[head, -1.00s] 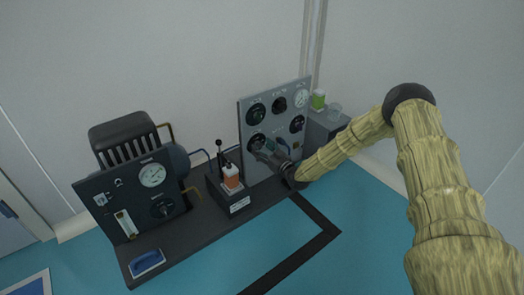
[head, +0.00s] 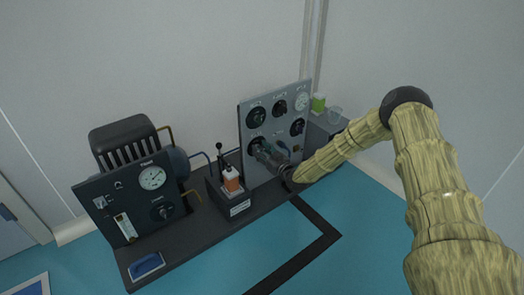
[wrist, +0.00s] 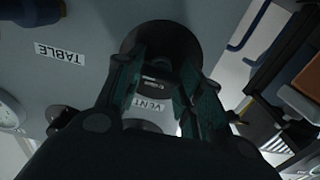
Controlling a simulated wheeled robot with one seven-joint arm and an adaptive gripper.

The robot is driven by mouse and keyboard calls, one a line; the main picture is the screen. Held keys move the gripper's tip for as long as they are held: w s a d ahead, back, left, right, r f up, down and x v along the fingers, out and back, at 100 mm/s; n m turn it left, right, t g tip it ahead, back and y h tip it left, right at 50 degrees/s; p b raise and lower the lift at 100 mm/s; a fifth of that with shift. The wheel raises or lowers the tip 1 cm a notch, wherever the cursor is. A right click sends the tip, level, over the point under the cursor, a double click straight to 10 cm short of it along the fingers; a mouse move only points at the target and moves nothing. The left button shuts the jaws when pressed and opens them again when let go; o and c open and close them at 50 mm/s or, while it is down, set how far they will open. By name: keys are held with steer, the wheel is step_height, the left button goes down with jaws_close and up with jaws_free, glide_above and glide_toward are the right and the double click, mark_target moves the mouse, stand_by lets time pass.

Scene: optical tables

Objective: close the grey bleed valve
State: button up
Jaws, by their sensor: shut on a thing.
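The upright grey panel (head: 274,115) carries several dark round knobs and a white gauge. My gripper (head: 258,148) reaches in from the right to the panel's lower left dark round knob (head: 254,140). In the wrist view my gripper (wrist: 160,80) has its two fingers on either side of the knob's middle, in front of its dark disc (wrist: 150,37), and is shut on it. A VENT label shows between the fingers. The fingers hide much of the knob, and its pointer position cannot be told. No other part is clearly marked as the bleed valve.
Further left is a dark pump panel (head: 135,200) with a gauge.

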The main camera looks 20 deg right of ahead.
steer(key=shift+r, duration=0.1)
steer(key=shift+a+f+n+p, duration=0.15)
steer(key=shift+n+p, duration=2.4)
steer(key=shift+n, duration=1.85)
steer(key=shift+a+f+n+p, duration=0.1)
steer(key=shift+n+p, duration=2.4)
steer(key=shift+n, duration=1.9)
steer(key=shift+d, duration=0.1)
steer(key=shift+s, duration=0.1)
steer(key=o, duration=1)
